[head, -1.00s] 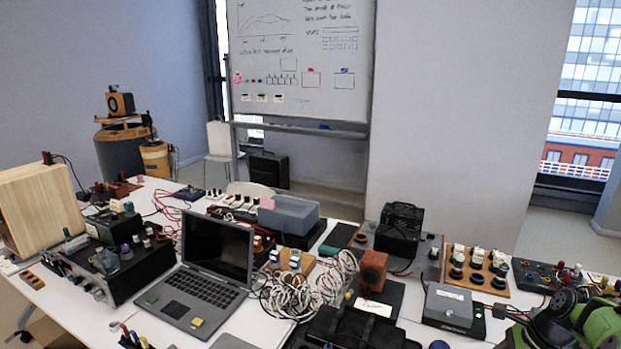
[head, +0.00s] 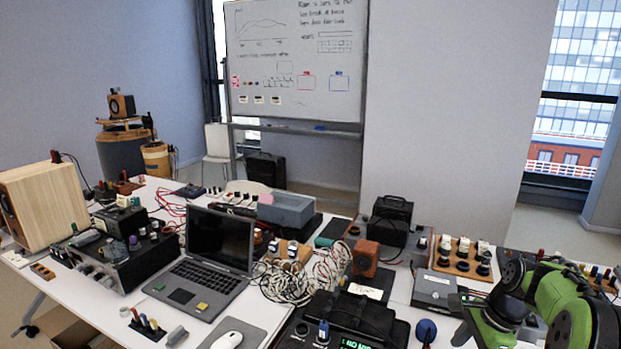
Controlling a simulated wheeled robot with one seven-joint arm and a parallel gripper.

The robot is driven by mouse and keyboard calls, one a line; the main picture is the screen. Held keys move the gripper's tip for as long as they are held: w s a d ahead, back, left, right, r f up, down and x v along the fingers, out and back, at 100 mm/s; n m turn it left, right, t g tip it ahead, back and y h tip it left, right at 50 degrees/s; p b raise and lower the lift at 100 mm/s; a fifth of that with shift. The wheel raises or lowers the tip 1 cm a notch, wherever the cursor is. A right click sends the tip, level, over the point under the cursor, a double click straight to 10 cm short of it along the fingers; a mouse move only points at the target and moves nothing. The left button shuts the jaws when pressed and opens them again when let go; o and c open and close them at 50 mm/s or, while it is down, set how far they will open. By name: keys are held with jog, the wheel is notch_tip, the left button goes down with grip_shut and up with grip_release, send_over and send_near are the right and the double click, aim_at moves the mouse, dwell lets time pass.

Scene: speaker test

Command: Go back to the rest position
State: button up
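My green and black arm (head: 555,305) reaches into the lower right corner of the head view, over the right part of the white table (head: 70,300). The dark end at its left side (head: 462,318) looks like my gripper. It is close to the grey box (head: 437,290) in the picture, and I cannot tell whether they touch. The fingers do not show clearly, so I cannot tell whether they are open or shut. I see nothing clearly held.
The table is crowded: an open laptop (head: 208,262), a wooden speaker (head: 45,205), a small orange-brown speaker (head: 365,258), tangled cables (head: 300,277) and a black device with a green display (head: 345,325). A whiteboard (head: 295,70) stands behind.

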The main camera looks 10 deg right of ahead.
jog(key=s+a+r+n+h, duration=0.1)
jog(key=s+a+r+n, duration=0.1)
jog(key=a+r+n, duration=0.45)
jog(key=s+a+r+n+h, duration=0.2)
jog(key=s+a+r+n, duration=0.15)
jog(key=a, duration=0.65)
jog(key=s+a+n+t, duration=0.3)
jog(key=s+a+n, duration=0.5)
jog(key=s+n, duration=0.2)
jog(key=shift+s+r+t+p, duration=0.15)
jog(key=shift+s+t+p, duration=0.15)
jog(key=shift+s, duration=0.8)
